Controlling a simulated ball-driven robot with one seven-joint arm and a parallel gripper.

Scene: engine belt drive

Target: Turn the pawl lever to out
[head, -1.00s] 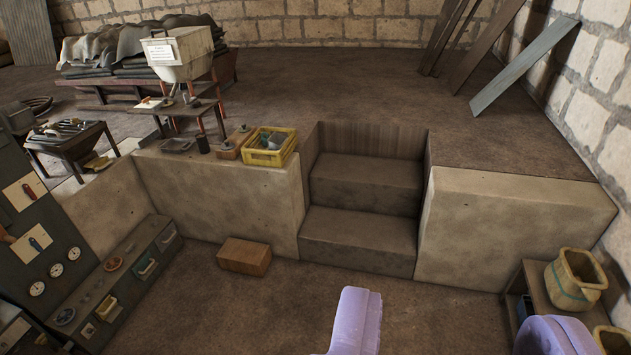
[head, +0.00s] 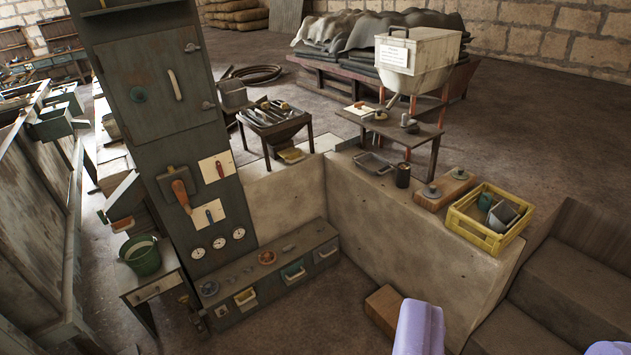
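A tall grey panel (head: 205,130) stands left of centre. I cannot tell which is the pawl lever; any labels are too small to read. My gripper (head: 512,330) shows as two pale purple fingers at the bottom right edge, wide apart with nothing visible between them. It is open and well away from the panel.
A low drawer unit (head: 290,250) runs below the panel. A concrete ledge (head: 400,245) bears a yellow crate (head: 462,232). A brown block (head: 384,308) lies on the floor. A bench with a green bucket (head: 141,257) stands left. Steps (head: 570,285) are at right.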

